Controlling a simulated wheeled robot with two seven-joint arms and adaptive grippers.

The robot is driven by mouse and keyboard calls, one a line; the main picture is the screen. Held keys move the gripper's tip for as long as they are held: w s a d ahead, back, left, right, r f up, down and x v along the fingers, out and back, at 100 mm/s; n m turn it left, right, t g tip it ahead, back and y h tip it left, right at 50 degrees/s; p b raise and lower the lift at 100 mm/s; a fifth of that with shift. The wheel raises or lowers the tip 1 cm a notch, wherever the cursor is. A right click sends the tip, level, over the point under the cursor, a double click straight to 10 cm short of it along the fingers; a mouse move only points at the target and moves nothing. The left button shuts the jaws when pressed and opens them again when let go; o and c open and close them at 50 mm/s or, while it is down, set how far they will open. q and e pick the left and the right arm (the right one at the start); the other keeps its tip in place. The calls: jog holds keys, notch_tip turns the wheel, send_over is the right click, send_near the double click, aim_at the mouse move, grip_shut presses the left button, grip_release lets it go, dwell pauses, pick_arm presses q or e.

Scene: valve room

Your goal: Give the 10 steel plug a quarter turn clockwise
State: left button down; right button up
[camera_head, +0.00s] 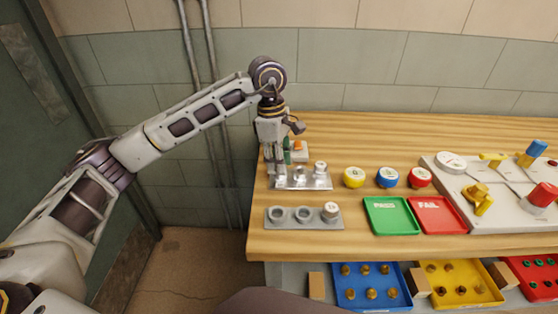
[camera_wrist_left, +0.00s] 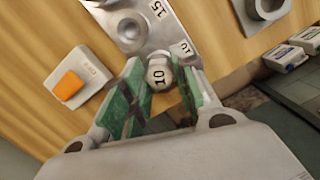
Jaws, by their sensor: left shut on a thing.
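The steel plug marked 10 (camera_wrist_left: 159,77) sits at the end of a steel plate (camera_wrist_left: 160,38), by that plate's 10 label. My left gripper (camera_wrist_left: 157,97) is shut on it, with a green-padded finger on each side. In the head view my left gripper (camera_head: 281,170) points down at the left end of the steel plate (camera_head: 315,182) and hides the plug there. My right gripper is not in view.
A white box with an orange button (camera_head: 298,146) stands close behind the gripper. A grey plate (camera_head: 285,224) with sockets lies in front. Yellow (camera_head: 354,177), blue (camera_head: 388,177) and red (camera_head: 420,177) round pieces and green (camera_head: 391,228) and red (camera_head: 437,228) trays lie to the right.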

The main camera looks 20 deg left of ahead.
pick_arm(q)
jog(key=shift+f, duration=0.35)
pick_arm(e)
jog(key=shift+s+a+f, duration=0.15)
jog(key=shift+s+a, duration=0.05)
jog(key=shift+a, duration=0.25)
pick_arm(q)
jog(key=shift+m+g+b, duration=0.3)
jog(key=shift+m, duration=1.1)
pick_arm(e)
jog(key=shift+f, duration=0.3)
pick_arm(q)
jog(key=c, duration=1)
grip_release()
jog(key=shift+w, duration=0.1)
jog(key=shift+c, duration=0.2)
jog(key=shift+r, duration=0.15)
jog(key=o, duration=0.3)
jog(key=shift+r, duration=0.1)
jog(key=shift+r+p, duration=2.45)
jog(key=shift+r, duration=1.55)
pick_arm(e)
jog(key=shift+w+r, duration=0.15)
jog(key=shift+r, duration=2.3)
